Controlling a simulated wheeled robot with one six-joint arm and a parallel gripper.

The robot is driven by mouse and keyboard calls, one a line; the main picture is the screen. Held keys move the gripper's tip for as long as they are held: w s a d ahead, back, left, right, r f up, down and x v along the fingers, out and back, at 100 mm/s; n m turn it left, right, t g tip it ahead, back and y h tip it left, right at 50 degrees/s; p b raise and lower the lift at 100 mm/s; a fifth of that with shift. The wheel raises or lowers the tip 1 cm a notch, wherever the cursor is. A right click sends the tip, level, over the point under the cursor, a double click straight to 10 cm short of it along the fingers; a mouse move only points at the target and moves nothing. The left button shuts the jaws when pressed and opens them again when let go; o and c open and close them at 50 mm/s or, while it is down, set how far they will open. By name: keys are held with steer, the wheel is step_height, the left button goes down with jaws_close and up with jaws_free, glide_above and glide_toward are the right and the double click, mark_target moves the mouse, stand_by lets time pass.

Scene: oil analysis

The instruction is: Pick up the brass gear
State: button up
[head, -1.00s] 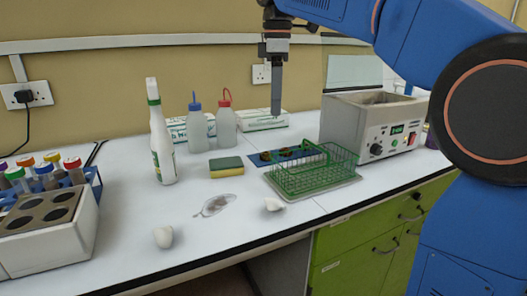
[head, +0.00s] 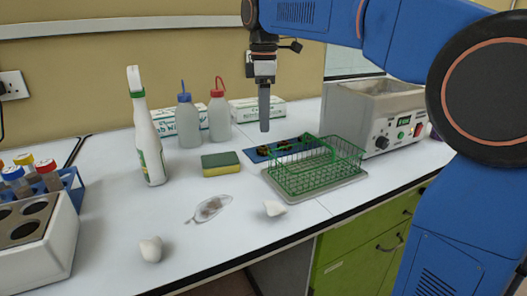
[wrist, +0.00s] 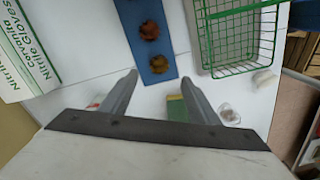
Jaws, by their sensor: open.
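A blue mat (head: 273,156) lies on the white bench behind the green wire basket, with small dark and brownish round parts on it. In the wrist view the mat (wrist: 142,12) holds a dark brown gear-like part (wrist: 149,30) and a more golden one (wrist: 158,64), which looks like the brass gear. My gripper (head: 264,130) hangs pointing down above the bench near the mat's left end. In the wrist view my gripper (wrist: 160,76) is open and empty, its fingertips either side of the mat's near end, by the golden part.
The green wire basket (head: 316,166) stands right of the mat, with a grey heated bath (head: 375,113) behind it. A sponge (head: 220,164), wash bottles (head: 189,122) and a spray bottle (head: 149,140) stand left. Glove boxes (head: 258,109) line the wall.

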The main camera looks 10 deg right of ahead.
mark_target(264, 147)
steer(key=shift+f, duration=3.95)
steer(key=shift+w, duration=0.1)
steer(key=c, duration=1.2)
